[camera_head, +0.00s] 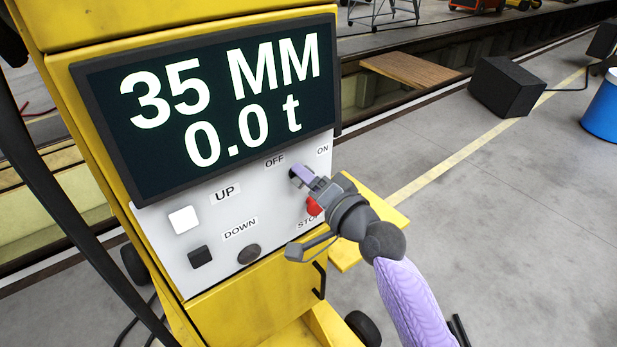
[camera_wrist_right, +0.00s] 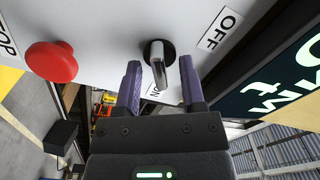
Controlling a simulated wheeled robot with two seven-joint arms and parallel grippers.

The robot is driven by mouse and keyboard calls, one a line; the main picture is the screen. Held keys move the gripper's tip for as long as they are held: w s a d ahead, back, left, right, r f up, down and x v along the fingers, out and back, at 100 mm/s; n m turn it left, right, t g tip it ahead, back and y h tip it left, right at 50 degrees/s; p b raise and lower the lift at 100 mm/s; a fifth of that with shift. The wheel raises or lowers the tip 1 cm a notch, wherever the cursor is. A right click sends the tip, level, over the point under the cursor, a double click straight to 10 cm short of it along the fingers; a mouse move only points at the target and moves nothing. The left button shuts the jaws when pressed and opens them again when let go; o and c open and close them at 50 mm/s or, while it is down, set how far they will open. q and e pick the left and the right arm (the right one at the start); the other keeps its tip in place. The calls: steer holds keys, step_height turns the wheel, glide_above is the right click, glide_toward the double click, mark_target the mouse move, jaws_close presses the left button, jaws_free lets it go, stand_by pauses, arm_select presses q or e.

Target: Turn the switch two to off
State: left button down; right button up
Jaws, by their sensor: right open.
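The dark rotary switch (camera_wrist_right: 158,62) sits on the white control panel (camera_head: 178,253). In the right wrist view its bar handle leans toward the ON label (camera_wrist_right: 157,90), which is partly hidden; the OFF label (camera_wrist_right: 219,29) is to the upper right. My right gripper (camera_head: 302,177) is at the switch. In the right wrist view the gripper (camera_wrist_right: 160,82) is open, with one purple finger on each side of the handle and visible gaps. In the head view the gripper mostly hides the switch. My left gripper is not in view.
The red stop button (camera_wrist_right: 51,62) is close beside my right gripper. A white button (camera_head: 184,219), a black button (camera_head: 200,257) and a dark round knob (camera_head: 249,253) are on the panel. The display (camera_head: 215,105) above reads 35 MM and 0.0 t. Floor at right is largely free.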

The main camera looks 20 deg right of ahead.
steer(key=shift+c, duration=0.8)
jaws_close()
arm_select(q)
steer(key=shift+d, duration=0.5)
